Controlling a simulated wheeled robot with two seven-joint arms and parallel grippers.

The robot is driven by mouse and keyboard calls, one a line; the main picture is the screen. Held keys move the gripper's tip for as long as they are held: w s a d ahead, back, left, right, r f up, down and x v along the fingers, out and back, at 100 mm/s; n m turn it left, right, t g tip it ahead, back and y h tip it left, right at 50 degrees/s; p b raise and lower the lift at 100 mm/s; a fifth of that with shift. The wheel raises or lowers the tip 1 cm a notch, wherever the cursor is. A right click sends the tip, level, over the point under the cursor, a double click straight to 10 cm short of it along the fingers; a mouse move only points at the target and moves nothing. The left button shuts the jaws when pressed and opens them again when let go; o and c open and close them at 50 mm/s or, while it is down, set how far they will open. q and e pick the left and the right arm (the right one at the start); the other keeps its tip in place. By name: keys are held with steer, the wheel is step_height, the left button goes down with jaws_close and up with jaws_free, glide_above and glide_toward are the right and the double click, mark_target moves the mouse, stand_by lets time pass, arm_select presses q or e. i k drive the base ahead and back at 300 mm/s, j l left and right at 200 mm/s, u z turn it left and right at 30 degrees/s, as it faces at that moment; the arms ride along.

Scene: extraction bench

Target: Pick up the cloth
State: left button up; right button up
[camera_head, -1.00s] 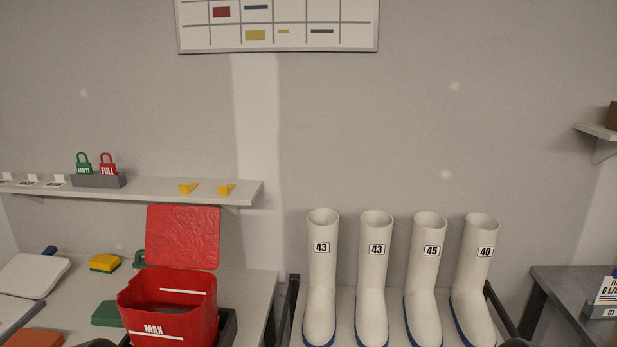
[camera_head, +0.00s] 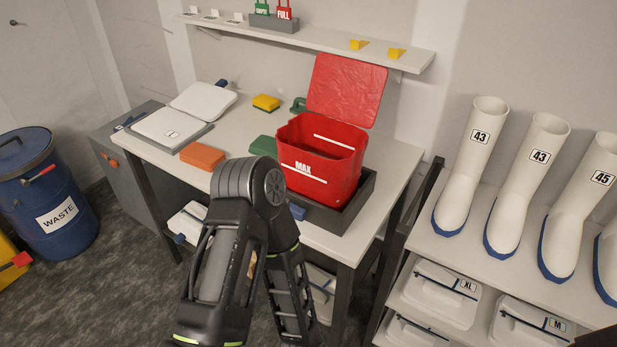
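I cannot make out for certain which thing is the cloth. On the white bench lie a flat orange piece (camera_head: 203,156), a flat green piece (camera_head: 263,146) and a yellow-and-green block (camera_head: 266,103). A red bucket (camera_head: 330,175) marked MAX stands in a dark tray (camera_head: 362,205), with a crinkled red panel (camera_head: 345,90) upright behind it. A blue patch shows at the tray's front, partly hidden by my black arm. That arm's bent joint is in front of the bench's near edge. Neither gripper shows in the head view.
White lidded containers (camera_head: 185,112) are at the bench's left end. A blue waste drum (camera_head: 45,195) stands on the floor at left. White boots (camera_head: 470,165) stand on a rack at right, above lidded boxes (camera_head: 440,290). A wall shelf (camera_head: 330,38) runs behind the bench.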

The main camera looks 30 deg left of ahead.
mark_target(202, 157)
steer(key=u, duration=1.65)
steer(key=i+j, duration=0.8)
steer(key=j, duration=0.15)
steer(key=i+j, duration=0.8)
steer(key=j, duration=0.2)
